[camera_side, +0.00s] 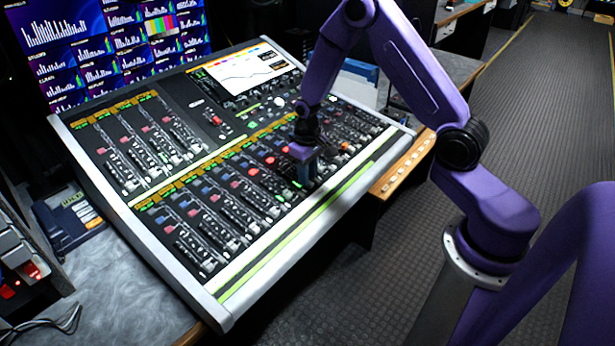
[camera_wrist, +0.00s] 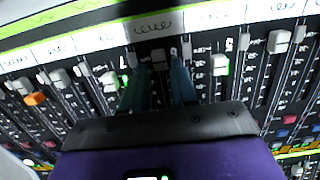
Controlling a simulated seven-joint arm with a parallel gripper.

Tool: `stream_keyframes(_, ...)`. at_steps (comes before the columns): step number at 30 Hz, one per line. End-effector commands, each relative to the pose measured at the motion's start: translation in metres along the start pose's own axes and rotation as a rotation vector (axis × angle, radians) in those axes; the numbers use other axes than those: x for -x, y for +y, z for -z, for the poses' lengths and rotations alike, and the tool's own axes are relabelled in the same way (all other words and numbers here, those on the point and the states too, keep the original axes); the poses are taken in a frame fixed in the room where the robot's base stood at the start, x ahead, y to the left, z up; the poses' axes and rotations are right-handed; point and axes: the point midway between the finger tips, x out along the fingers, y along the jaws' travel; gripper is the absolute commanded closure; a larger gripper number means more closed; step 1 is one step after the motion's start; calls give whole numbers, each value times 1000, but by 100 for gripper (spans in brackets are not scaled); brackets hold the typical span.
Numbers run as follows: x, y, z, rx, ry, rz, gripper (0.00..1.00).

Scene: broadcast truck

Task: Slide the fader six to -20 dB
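The mixing console (camera_side: 78,152) has a lower row of faders; its numbers are too small to read, so I cannot tell which is fader six. My gripper (camera_side: 306,178) points down at this lower row, right of its middle. In the wrist view my gripper's two teal fingers (camera_wrist: 159,72) are apart, one on each side of a fader strip. The dB marks beside this strip are partly hidden by the fingers.
Neighbouring caps stand close by: a white one (camera_wrist: 220,64) to the right, another (camera_wrist: 109,80) to the left and an orange one (camera_wrist: 35,98) further left. An upper fader bank (camera_side: 145,140), a console screen (camera_side: 250,75) and a desk phone (camera_side: 68,217) surround the work area.

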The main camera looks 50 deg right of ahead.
Motion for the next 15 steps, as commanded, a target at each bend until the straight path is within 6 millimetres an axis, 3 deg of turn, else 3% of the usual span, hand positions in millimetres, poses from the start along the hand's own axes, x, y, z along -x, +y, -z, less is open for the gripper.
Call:
stream_keyframes(6, -14, 0, 0, 1, -1, 0, 72)
stream_keyframes(15, -16, 0, 0, 1, 0, 0, 72)
